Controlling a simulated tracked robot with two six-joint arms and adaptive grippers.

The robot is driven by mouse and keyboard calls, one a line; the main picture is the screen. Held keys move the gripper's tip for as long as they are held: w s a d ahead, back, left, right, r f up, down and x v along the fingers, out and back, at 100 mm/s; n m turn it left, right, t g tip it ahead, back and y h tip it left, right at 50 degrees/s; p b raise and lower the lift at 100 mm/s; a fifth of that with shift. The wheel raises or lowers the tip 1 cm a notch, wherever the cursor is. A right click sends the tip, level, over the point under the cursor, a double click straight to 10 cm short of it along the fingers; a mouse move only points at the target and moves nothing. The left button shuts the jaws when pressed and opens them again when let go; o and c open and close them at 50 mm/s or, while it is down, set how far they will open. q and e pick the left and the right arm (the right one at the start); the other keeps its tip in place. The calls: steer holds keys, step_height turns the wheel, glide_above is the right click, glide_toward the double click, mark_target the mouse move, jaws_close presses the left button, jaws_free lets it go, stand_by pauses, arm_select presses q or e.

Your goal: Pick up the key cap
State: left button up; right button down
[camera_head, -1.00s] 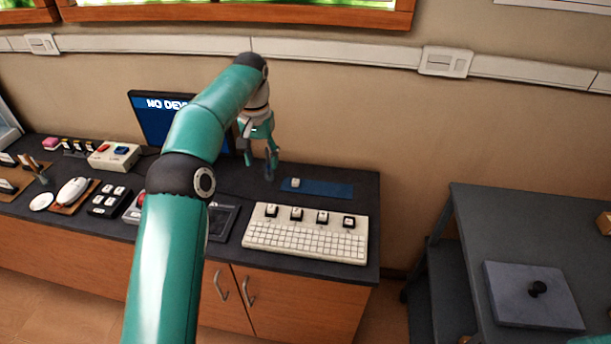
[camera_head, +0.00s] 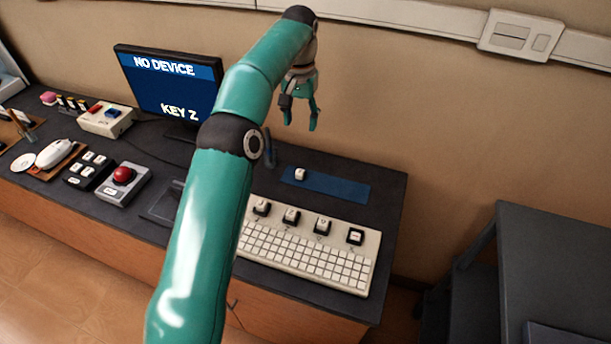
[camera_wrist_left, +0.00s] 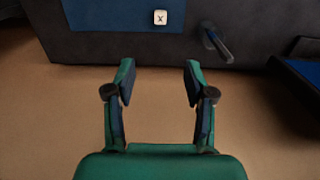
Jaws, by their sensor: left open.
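A small white key cap (camera_head: 300,174) sits on the left part of a blue mat (camera_head: 340,189) on the dark desk. In the left wrist view the key cap (camera_wrist_left: 160,17) shows a dark letter that looks like X, near the top edge on the blue mat (camera_wrist_left: 100,15). My left gripper (camera_head: 301,128) is open and empty, above the back of the desk and apart from the key cap. In the left wrist view its two fingers (camera_wrist_left: 159,80) are spread, with the key cap beyond them. My right gripper is not in view.
A white keyboard (camera_head: 300,256) with several larger keys along its back lies in front of the mat. A monitor (camera_head: 168,90) reads "NO DEVICE" and "KEY Z". A dark upright tool (camera_head: 269,150) stands left of the mat. A grey table (camera_head: 560,260) is at right.

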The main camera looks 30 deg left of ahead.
arm_select(q)
steer(key=f, duration=0.1)
steer(key=b, duration=0.3)
glide_above(301, 170)
steer(key=f, duration=1)
steer(key=shift+w+f, duration=0.15)
steer(key=shift+w, duration=0.2)
steer(key=shift+s+f, duration=0.2)
steer(key=shift+f, duration=1.35)
steer(key=shift+s+f, duration=0.15)
steer(key=shift+f, duration=1.35)
steer(key=c, duration=0.8)
